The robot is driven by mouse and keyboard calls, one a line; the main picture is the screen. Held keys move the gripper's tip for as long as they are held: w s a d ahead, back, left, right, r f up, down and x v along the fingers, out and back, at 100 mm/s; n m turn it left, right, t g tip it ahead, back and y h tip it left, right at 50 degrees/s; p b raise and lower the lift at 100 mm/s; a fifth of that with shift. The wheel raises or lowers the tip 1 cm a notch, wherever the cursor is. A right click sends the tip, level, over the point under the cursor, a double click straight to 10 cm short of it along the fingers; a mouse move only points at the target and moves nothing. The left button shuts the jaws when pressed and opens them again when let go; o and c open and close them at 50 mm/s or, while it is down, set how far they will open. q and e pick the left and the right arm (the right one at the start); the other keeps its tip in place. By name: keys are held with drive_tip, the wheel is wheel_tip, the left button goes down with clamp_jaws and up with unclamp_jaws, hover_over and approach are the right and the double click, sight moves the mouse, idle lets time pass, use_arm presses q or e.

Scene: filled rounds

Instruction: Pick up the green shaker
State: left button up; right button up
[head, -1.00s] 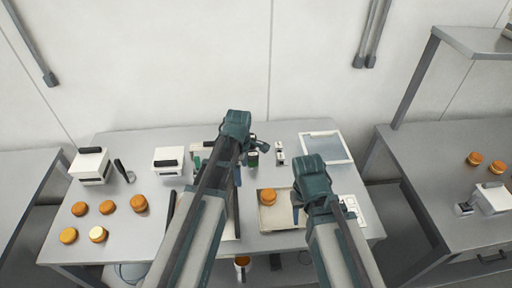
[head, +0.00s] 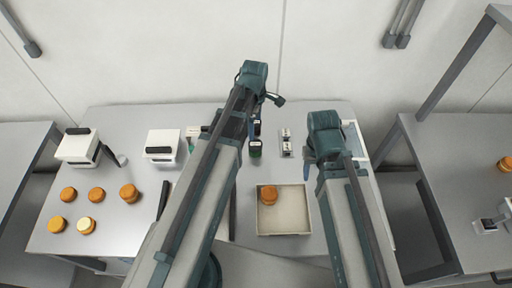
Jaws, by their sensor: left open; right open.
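A small dark green shaker (head: 256,152) with a dark top stands on the table, just right of my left arm. A second dark container (head: 257,129) stands right behind it. My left gripper (head: 251,118) is mostly hidden behind its own arm; its blue finger part shows close to these containers, and nothing is seen held. Contact with the shaker cannot be told. My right gripper (head: 306,171) is open and empty, above the table to the right of the shaker, with its blue finger showing beside the arm.
A tray (head: 284,222) holding an orange-brown round stands at the front. Two small metal-and-white items (head: 286,142) sit right of the shaker. White boxes (head: 162,146) and several rounds (head: 96,195) are at left. A side table (head: 470,150) stands right.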

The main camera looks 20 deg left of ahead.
use_arm(q)
wheel_tip(320, 180, down, 8)
drive_tip(key=b, duration=0.8)
drive_tip(key=shift+f, duration=0.25)
use_arm(e)
hover_over(307, 196)
wheel_tip(307, 196, down, 8)
drive_tip(key=shift+a+f, duration=0.25)
use_arm(q)
wheel_tip(307, 196, down, 5)
drive_tip(key=b, duration=0.5)
drive_tip(key=shift+f, duration=0.15)
use_arm(e)
wheel_tip(307, 196, down, 5)
drive_tip(key=shift+f, duration=0.15)
use_arm(q)
drive_tip(key=c, duration=1.5)
drive_tip(key=shift+r, duration=0.2)
use_arm(e)
drive_tip(key=shift+r, duration=0.2)
